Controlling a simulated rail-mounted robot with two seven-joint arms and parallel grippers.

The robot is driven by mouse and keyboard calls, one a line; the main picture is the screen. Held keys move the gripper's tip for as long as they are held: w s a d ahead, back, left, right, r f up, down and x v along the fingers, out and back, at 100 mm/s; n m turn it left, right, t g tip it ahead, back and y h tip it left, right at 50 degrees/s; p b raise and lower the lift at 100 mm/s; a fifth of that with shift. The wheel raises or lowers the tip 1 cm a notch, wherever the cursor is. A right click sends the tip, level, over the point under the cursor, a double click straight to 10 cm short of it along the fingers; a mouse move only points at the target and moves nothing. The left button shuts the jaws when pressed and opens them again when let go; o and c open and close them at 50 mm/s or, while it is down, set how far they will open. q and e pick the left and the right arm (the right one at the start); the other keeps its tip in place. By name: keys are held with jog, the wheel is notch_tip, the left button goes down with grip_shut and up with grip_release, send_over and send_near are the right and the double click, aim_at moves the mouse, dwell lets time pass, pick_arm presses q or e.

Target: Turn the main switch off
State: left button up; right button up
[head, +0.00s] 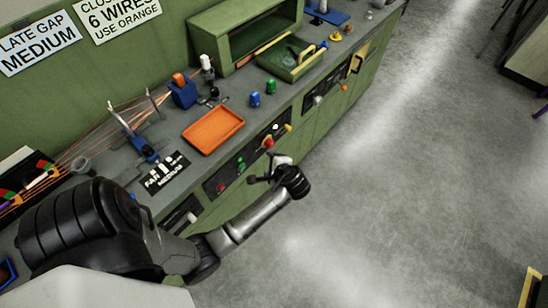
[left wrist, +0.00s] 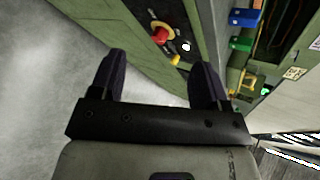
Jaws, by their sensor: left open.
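A red knob on a yellow ring (head: 268,143) sits on the dark control panel of the green bench front. It also shows in the left wrist view (left wrist: 160,35), with a small white round part (left wrist: 186,46) and a yellow part (left wrist: 175,61) beside it. No readable label shows which of these is the main switch. My left gripper (head: 262,176) is in front of the panel, just below the red knob. In the left wrist view its two dark fingers (left wrist: 160,62) are wide apart with nothing between them, and the knob lies beyond their tips. My right gripper is not visible.
On the bench top are an orange tray (head: 213,130), a blue cup (head: 255,99), a green cup (head: 271,87) and a green open box (head: 245,32). Another dark panel (head: 325,93) is farther right. The grey floor (head: 400,200) beside the bench is clear.

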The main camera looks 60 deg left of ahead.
pick_arm(q)
jog(key=w+a+f+m+g+y+b, duration=0.1)
jog(key=w+a+f+g+y+b, duration=0.15)
jog(key=f+b, duration=0.3)
jog(key=w+a+f+m+g+y+b, duration=0.1)
jog(key=w+f+b, duration=0.2)
jog(key=f+b, duration=0.3)
jog(key=m+g+y+b, duration=0.25)
jog(key=m+b, duration=0.25)
jog(key=b, duration=1)
send_near(272, 145)
jog(key=b+x, duration=0.1)
jog(key=x, duration=0.1)
jog(key=b+x, duration=0.1)
jog(key=x, duration=0.2)
jog(key=b+x, duration=0.1)
jog(key=x, duration=0.2)
jog(key=shift+s+a+f, duration=0.1)
jog(key=shift+a+f, duration=0.15)
jog(key=shift+f, duration=0.1)
jog(key=shift+x, duration=0.85)
jog(key=shift+r, duration=0.1)
jog(key=c, duration=0.9)
